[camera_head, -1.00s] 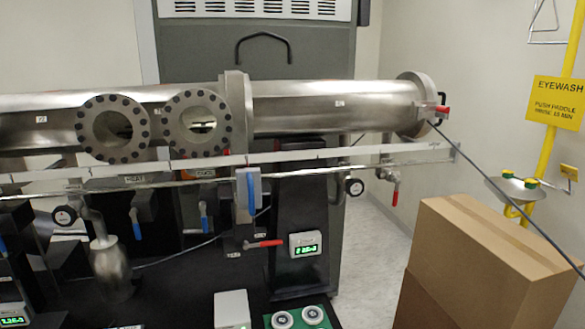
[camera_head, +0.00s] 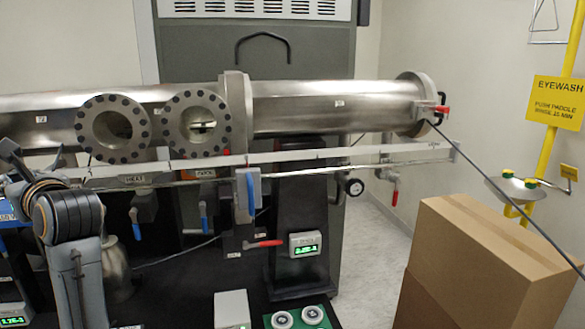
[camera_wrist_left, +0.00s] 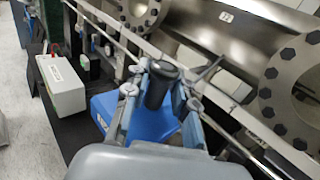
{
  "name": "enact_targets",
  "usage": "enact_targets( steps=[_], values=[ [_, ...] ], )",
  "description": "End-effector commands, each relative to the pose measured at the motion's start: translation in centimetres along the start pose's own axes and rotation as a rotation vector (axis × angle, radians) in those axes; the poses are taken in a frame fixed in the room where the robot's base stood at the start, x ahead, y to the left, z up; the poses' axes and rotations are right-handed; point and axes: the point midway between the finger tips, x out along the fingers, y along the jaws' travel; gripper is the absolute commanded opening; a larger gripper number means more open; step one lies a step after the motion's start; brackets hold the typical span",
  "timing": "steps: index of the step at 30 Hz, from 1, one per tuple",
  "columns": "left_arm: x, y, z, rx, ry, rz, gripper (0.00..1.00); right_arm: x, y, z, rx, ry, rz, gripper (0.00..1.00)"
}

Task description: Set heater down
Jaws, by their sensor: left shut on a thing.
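My left gripper (camera_head: 35,175) is at the left edge of the head view, in front of the steel tube. In the left wrist view the left gripper (camera_wrist_left: 158,92) is shut on a black upright grip (camera_wrist_left: 160,80) of a blue body, which I take to be the heater (camera_wrist_left: 103,112). The heater's blue side (camera_head: 14,240) also shows at the left edge of the head view, partly cut off and behind my arm. Whether its underside touches anything is hidden. My right gripper is not in view.
The steel tube (camera_head: 310,105) with round ports runs across the back, above a pale rail (camera_head: 290,155). A white box (camera_head: 231,308) and a green panel with two round parts (camera_head: 297,318) sit low in front. A cardboard box (camera_head: 490,265) stands at right.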

Motion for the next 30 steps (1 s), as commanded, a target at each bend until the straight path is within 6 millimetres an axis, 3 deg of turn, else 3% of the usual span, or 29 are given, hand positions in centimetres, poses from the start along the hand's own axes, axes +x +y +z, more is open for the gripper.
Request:
enact_targets(
  steps=[1, 6, 15, 23, 27, 30],
  values=[
    [-1.1, -0.7, -2.0, 0.008, -0.003, -0.062, 0.00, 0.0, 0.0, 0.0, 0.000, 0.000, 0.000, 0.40],
    [-4.7, -3.0, -7.9, 0.011, -0.003, -0.280, 0.00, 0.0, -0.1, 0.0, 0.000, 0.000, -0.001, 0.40],
    [-11.8, -4.8, -17.4, 0.014, 0.001, -0.625, 0.00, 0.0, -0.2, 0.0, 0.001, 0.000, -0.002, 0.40],
    [-19.7, -4.0, -25.3, 0.015, 0.008, -0.909, 0.00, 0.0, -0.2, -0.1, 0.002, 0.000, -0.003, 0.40],
    [-25.1, -2.6, -29.2, 0.016, 0.010, -1.062, 0.00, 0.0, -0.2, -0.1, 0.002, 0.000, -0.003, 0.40],
    [-28.1, -1.5, -30.8, 0.009, 0.007, -1.138, 0.00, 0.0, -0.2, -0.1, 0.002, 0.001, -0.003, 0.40]
  ],
)
